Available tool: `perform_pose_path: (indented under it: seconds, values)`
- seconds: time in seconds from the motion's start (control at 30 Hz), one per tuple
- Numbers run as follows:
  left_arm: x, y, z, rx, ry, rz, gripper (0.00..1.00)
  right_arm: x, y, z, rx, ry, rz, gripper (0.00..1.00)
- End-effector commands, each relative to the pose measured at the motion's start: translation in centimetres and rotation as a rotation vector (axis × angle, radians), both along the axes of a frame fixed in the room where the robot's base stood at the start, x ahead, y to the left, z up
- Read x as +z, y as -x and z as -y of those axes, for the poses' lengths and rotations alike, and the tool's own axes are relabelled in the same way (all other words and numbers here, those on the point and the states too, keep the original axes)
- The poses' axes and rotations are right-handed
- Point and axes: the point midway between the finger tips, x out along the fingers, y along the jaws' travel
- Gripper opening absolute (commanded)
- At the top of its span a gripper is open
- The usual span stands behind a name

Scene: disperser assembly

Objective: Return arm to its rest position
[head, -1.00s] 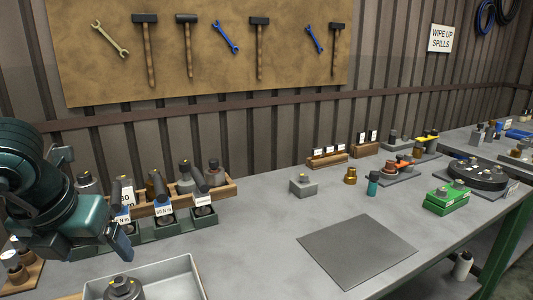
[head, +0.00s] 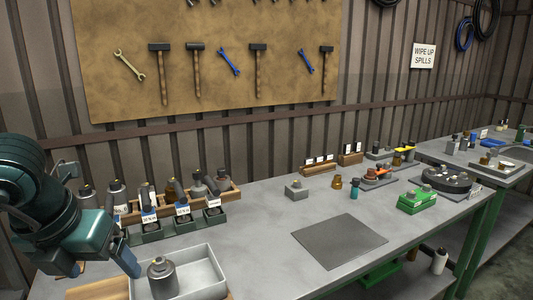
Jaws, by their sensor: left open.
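My left arm, dark green, comes in from the left edge. My left gripper (head: 106,264) is open and empty, at the left front of the bench. It hangs beside the left wall of a grey tray (head: 213,272) and in front of the row of dark green holders (head: 206,228). A grey metal cylinder with a knob on top (head: 163,279) stands upright in the tray, right of the gripper and apart from it. Part of the bench behind the arm is hidden. My right gripper is not in view.
A wooden rack (head: 228,187) with several bottles stands behind the holders. A dark grey mat (head: 340,241) lies bare mid-bench. A small grey block (head: 296,191), a green box (head: 416,202) and a black round carousel (head: 447,181) stand farther right. The bench around the mat is clear.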

Motion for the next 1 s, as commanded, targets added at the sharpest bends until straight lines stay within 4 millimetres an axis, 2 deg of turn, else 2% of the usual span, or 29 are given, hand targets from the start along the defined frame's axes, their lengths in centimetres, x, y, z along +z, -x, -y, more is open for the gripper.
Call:
perform_pose_path:
  seconds: [0.03, 0.1, 0.27, 0.33, 0.4, 0.5, 0.57, 0.63, 0.67, 0.73, 0.77, 0.8, 0.87, 0.93, 1.0]
  values:
    - [-1.4, 0.3, 2.2, -0.078, 0.075, -0.052, 0.82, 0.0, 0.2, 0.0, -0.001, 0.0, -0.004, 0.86]
    - [-2.7, 0.9, 5.0, -0.175, 0.185, -0.105, 0.82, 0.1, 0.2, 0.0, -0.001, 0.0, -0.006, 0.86]
    - [-4.4, 3.5, 12.6, -0.389, 0.546, -0.24, 0.82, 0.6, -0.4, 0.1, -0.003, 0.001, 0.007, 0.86]
    - [-4.2, 4.9, 16.0, -0.459, 0.766, -0.295, 0.82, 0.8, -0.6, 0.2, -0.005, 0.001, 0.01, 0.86]
    - [-3.1, 6.0, 19.1, -0.489, 1.027, -0.342, 0.82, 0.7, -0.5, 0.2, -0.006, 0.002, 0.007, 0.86]
    - [-0.7, 6.0, 22.0, -0.427, 1.433, -0.373, 0.82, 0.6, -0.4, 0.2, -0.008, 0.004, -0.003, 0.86]
    - [0.5, 4.9, 22.5, -0.323, 1.665, -0.37, 0.82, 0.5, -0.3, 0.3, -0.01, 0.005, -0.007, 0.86]
    - [0.8, 2.8, 22.2, -0.134, 1.908, -0.349, 0.82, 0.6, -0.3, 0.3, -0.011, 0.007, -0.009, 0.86]
    - [0.6, 1.7, 21.7, -0.033, 2.0, -0.336, 0.82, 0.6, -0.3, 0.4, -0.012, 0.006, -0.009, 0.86]
    - [-1.3, -0.8, 20.1, 0.248, 2.172, -0.298, 0.82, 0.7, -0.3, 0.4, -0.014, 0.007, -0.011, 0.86]
    - [-2.7, -1.8, 19.3, 0.384, 2.225, -0.279, 0.82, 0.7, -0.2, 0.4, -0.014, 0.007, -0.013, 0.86]
    - [-5.1, -2.9, 18.2, 0.58, 2.277, -0.256, 0.82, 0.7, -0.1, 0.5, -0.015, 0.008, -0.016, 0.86]
    - [-9.4, -3.8, 16.5, 0.88, 2.304, -0.227, 0.82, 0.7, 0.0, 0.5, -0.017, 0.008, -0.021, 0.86]
    - [-14.5, -3.7, 14.9, 1.193, 2.274, -0.206, 0.82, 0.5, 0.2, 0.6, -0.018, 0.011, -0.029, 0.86]
    - [-19.6, -2.4, 13.8, 1.472, 2.199, -0.202, 0.82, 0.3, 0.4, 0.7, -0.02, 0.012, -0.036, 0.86]
